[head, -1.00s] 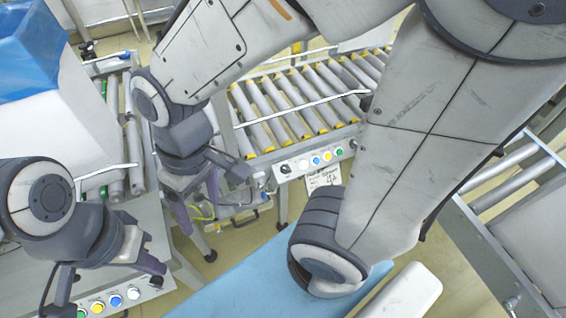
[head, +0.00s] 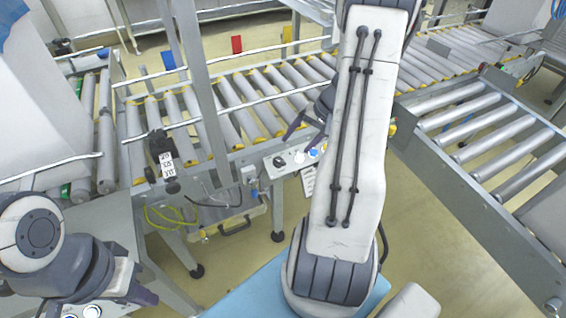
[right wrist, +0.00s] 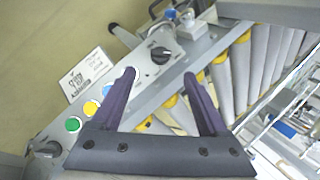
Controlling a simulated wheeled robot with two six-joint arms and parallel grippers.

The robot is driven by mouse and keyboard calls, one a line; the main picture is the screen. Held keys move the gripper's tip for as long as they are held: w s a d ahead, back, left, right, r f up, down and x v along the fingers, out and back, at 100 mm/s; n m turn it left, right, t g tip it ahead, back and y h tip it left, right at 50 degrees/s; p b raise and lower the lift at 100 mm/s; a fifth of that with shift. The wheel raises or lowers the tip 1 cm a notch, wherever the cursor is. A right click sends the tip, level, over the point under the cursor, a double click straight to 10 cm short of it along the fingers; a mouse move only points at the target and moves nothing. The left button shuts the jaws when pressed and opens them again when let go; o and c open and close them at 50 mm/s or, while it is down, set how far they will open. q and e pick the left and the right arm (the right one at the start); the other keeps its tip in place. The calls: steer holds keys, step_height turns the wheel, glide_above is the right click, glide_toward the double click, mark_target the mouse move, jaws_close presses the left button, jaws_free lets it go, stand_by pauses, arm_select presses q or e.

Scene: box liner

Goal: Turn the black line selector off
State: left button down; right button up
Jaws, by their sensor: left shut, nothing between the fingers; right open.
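The black line selector (head: 279,161) is a small black rotary knob at the left end of the grey control panel on the middle conveyor. It also shows in the right wrist view (right wrist: 161,55). My right gripper (head: 303,132) is open and empty above the panel. In the right wrist view the selector lies just beyond and between the fingertips (right wrist: 160,75); contact cannot be seen. My left gripper (head: 143,295) is shut and empty at the lower left, away from the selector.
White, blue, yellow and green buttons (right wrist: 73,124) sit along the same panel. A handwritten paper label (right wrist: 88,74) hangs beside it. Roller conveyors (head: 463,120) surround the area. A second panel with buttons (head: 92,311) is partly hidden below my left gripper.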

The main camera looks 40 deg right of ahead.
mark_target(282, 161)
steer(key=b+x, duration=0.2)
steer(key=x, duration=0.7)
steer(key=shift+w+a+f, duration=0.1)
steer(key=shift+a+f, duration=0.1)
steer(key=shift+f, duration=0.15)
jaws_close()
